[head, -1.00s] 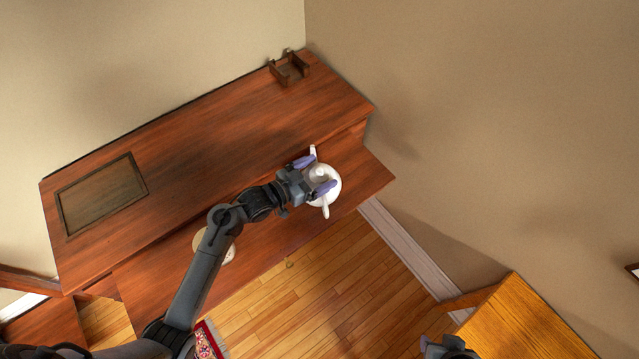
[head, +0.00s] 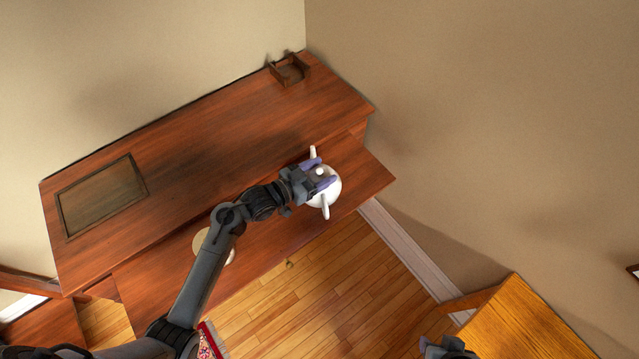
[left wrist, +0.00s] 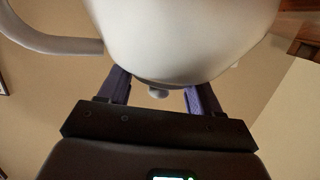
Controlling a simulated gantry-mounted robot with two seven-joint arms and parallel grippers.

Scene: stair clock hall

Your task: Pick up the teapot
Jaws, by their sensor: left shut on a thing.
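The white teapot (head: 330,195) is at the right end of the wooden desk, over its lower front ledge. It also fills the top of the left wrist view (left wrist: 180,40), with a curved white part reaching out to the left. My left gripper (head: 321,174) is shut on the teapot near its lid knob, with purple fingers on either side. I cannot tell whether the teapot rests on the ledge or is lifted. My right gripper (head: 445,346) shows only in part at the bottom edge; its fingers are not clear.
A small wooden holder (head: 289,69) stands at the desk's back corner. A dark framed panel (head: 102,194) lies on the desk at left. A pale round thing (head: 201,243) is partly hidden behind my left arm. An orange wooden surface (head: 520,325) is at lower right.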

